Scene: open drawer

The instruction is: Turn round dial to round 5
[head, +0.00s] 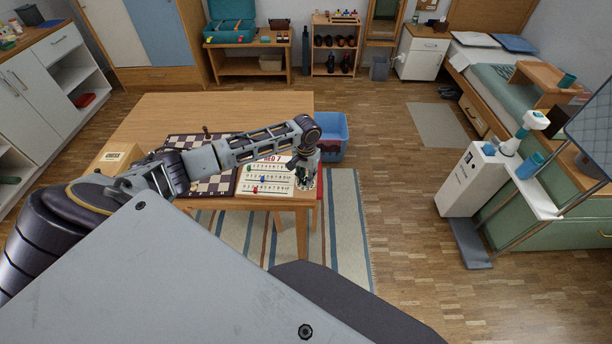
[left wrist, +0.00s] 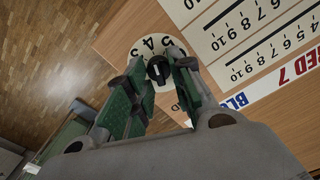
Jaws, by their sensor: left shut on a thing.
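The round dial (left wrist: 147,46) is a white disc with black numbers and a black knob (left wrist: 158,69) at its middle. Figures like 3, 4 and 5 show along its edge; the rest is hidden by my fingers. My left gripper (left wrist: 159,73) points down with its green-padded fingers on both sides of the knob, shut on it. In the head view my left gripper (head: 304,176) is at the right end of the scoreboard (head: 262,191), covering most of the dial. Which number the knob points to cannot be told. My right gripper is not in view.
The scoreboard lies on a wooden table (head: 240,105), beside a chessboard (head: 215,186) and a cardboard box (head: 117,158). Small red, green and blue pegs stand on the scoreboard. A blue bin (head: 333,150) stands past the table's right edge.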

